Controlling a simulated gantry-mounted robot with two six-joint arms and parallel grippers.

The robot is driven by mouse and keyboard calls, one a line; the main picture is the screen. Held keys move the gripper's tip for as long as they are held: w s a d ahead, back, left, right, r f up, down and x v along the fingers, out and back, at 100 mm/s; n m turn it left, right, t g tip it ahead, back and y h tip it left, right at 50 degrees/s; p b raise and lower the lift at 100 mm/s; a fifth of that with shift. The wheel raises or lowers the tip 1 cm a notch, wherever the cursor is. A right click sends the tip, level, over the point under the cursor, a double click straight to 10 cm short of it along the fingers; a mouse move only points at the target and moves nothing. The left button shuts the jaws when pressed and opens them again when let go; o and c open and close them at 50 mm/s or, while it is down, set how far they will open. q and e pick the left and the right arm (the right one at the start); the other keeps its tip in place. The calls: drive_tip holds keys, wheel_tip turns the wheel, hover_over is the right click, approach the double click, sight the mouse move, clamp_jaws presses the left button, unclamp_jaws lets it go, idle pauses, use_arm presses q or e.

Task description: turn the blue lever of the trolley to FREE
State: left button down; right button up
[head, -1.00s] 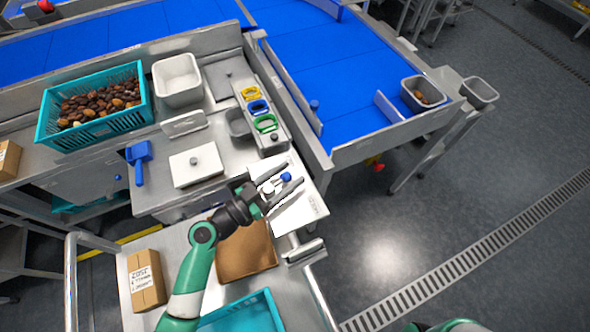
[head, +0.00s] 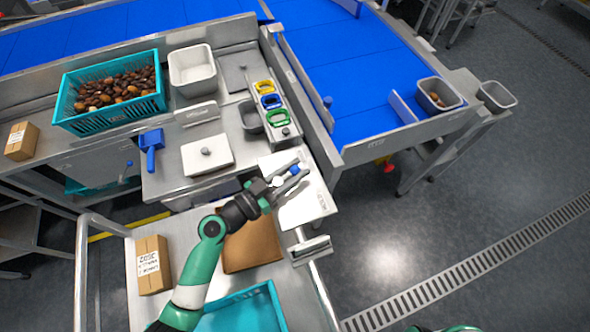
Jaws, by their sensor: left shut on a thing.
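A small blue knob (head: 293,169), which looks like the blue lever's end, is on a white plate (head: 312,205) at the trolley's upper right corner. The plate's printed marks are too small to read, so I cannot tell the lever's position. The steel trolley (head: 118,262) stands in the foreground. My right gripper is out of view; only a bit of the arm shows at the bottom edge.
The trolley carries a carton (head: 152,265), a brown sheet (head: 250,247) and a teal tray (head: 272,298). Behind it, the bench holds a crate of dates (head: 75,121), a white lid (head: 207,155) and a blue scoop (head: 151,143). Open floor (head: 430,220) lies right.

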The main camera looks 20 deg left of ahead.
use_arm(q)
drive_tip(key=n+y, duration=0.1)
drive_tip(key=t+y+p, duration=0.1)
drive_tip(key=shift+w+a+n+y, duration=0.1)
drive_tip(key=shift+a+n+y, duration=0.2)
drive_tip(key=shift+n, duration=0.1)
drive_tip(key=n+y+p, duration=0.1)
drive_tip(key=y+p, duration=0.1)
drive_tip(key=a+n+y+p, duration=0.1)
drive_tip(key=y+p, duration=0.1)
drive_tip(key=p, duration=0.1)
drive_tip(key=n+y+p, duration=0.2)
drive_tip(key=p, duration=0.1)
drive_tip(key=shift+w+a+r+t, duration=0.15)
drive_tip(key=shift+a+r+t, duration=0.1)
drive_tip(key=shift+a+t, duration=0.15)
drive_tip(key=shift+a+f+n+y+p, duration=0.2)
drive_tip(key=shift+n+y+p, duration=0.3)
drive_tip(key=shift+p, duration=0.45)
drive_tip(key=shift+f, duration=0.1)
drive_tip(key=c, duration=0.6)
unclamp_jaws()
drive_tip(key=s+p, duration=0.1)
drive_tip(key=s, duration=0.3)
drive_tip(key=s+p, duration=0.1)
drive_tip(key=s, duration=0.2)
drive_tip(key=s+d+p, duration=0.1)
drive_tip(key=s, duration=0.3)
drive_tip(key=shift+s+d, duration=0.1)
drive_tip(key=shift+s, duration=0.2)
